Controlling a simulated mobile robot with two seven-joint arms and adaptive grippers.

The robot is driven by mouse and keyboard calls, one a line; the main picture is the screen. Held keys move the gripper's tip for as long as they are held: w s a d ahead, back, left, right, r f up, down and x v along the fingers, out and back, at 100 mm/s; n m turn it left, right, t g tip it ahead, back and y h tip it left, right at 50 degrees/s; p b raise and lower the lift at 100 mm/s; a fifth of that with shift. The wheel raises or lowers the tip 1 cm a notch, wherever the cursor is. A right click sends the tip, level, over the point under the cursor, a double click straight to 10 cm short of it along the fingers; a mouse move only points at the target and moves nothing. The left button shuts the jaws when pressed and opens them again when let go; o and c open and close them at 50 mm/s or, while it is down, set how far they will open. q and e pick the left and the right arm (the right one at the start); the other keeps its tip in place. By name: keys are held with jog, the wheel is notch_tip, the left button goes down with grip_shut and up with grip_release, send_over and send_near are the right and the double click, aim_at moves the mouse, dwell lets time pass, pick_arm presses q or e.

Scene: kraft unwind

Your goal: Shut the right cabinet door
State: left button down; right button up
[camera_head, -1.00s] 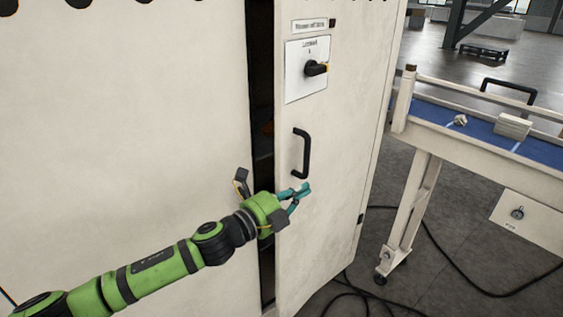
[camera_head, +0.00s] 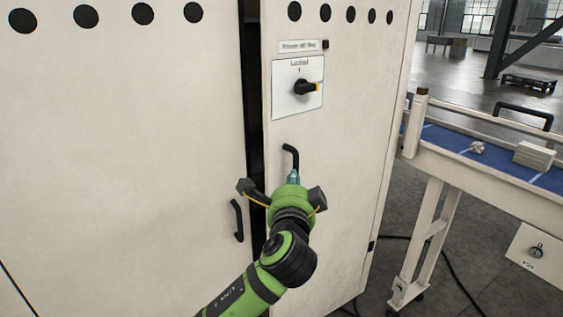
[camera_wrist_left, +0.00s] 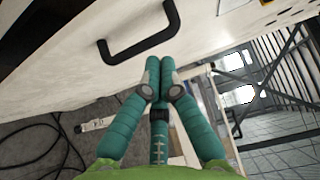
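The right cabinet door (camera_head: 345,130) is cream, with a rotary switch plate (camera_head: 297,88). It stands slightly ajar, with a dark gap (camera_head: 254,120) along its left edge. Its black handle (camera_head: 291,157) is partly hidden behind my left gripper (camera_head: 294,177) in the head view. In the left wrist view the handle (camera_wrist_left: 148,44) is just beyond the teal fingertips (camera_wrist_left: 159,66), which are together with nothing visible between them. I cannot tell whether the fingertips touch the door. My right gripper is in neither view.
The left cabinet door (camera_head: 120,150), with a black handle (camera_head: 237,220), fills the left side. A conveyor table (camera_head: 485,180) with a blue top stands to the right. A black cable (camera_head: 455,280) lies on the floor between them.

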aim_at(294, 161)
pick_arm(q)
jog(key=w+p, duration=0.1)
jog(key=w, duration=0.3)
jog(key=shift+w+a+r, duration=0.1)
jog(key=shift+w+r, duration=0.05)
jog(key=shift+w, duration=0.25)
jog(key=shift+w+a+p, duration=0.55)
jog(key=shift+w+a, duration=0.6)
jog(key=shift+a, duration=0.2)
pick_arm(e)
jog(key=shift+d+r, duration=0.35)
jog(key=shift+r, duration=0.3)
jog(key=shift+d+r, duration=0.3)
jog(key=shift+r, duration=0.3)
